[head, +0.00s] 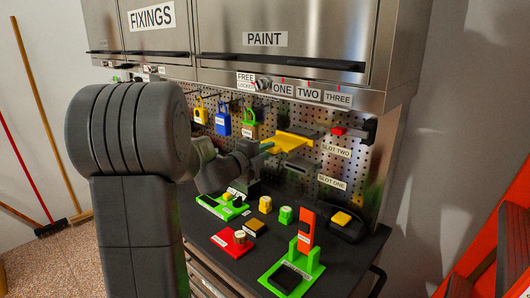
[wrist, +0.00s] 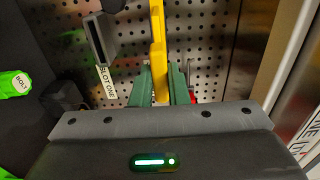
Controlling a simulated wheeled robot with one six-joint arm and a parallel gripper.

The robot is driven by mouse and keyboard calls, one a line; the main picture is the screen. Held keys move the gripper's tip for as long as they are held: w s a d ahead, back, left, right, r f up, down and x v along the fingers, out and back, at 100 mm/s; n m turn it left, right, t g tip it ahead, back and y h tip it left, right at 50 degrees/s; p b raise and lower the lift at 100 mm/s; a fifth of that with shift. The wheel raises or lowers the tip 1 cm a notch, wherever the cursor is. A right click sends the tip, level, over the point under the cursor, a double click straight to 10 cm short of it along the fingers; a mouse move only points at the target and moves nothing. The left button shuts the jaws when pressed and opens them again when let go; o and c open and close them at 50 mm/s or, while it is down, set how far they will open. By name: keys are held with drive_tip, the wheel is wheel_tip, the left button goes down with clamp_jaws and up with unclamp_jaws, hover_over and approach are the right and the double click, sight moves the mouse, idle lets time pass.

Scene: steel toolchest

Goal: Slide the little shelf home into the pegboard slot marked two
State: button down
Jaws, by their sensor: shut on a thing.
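The little shelf looks like a yellow piece (head: 290,141) at the pegboard (head: 352,158). In the wrist view the yellow shelf (wrist: 158,38) runs up between my green fingers. My gripper (head: 266,147) is shut on it, and its fingers also show in the wrist view (wrist: 162,88). The label SLOT TWO (head: 336,150) is to the right of the shelf, and the label SLOT ONE (head: 332,182) is lower. A grey bracket (wrist: 101,40) stands beside the shelf in the wrist view, by the SLOT ONE label (wrist: 107,83). I cannot tell whether the shelf touches a slot.
Yellow (head: 201,113), blue (head: 222,123) and green (head: 249,124) padlocks hang left of my gripper. A red piece (head: 340,131) is on the right of the board. A green stand (head: 292,271) and several small blocks lie on the dark worktop (head: 213,263) below.

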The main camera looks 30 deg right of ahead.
drive_tip(key=shift+w+d, duration=0.2)
drive_tip(key=shift+d, duration=0.45)
drive_tip(key=c, duration=1.3)
unclamp_jaws()
drive_tip(key=shift+c, duration=0.2)
drive_tip(key=shift+a, duration=0.1)
drive_tip(key=b+v, duration=0.2)
drive_tip(key=v, duration=1.1)
drive_tip(key=shift+s+a+b, duration=0.15)
drive_tip(key=shift+a+b, duration=0.2)
drive_tip(key=shift+b, duration=0.05)
drive_tip(key=p+x, duration=0.2)
drive_tip(key=x, duration=1.1)
drive_tip(key=shift+d+p, duration=0.35)
drive_tip(key=shift+p, duration=0.05)
drive_tip(key=shift+a, duration=0.2)
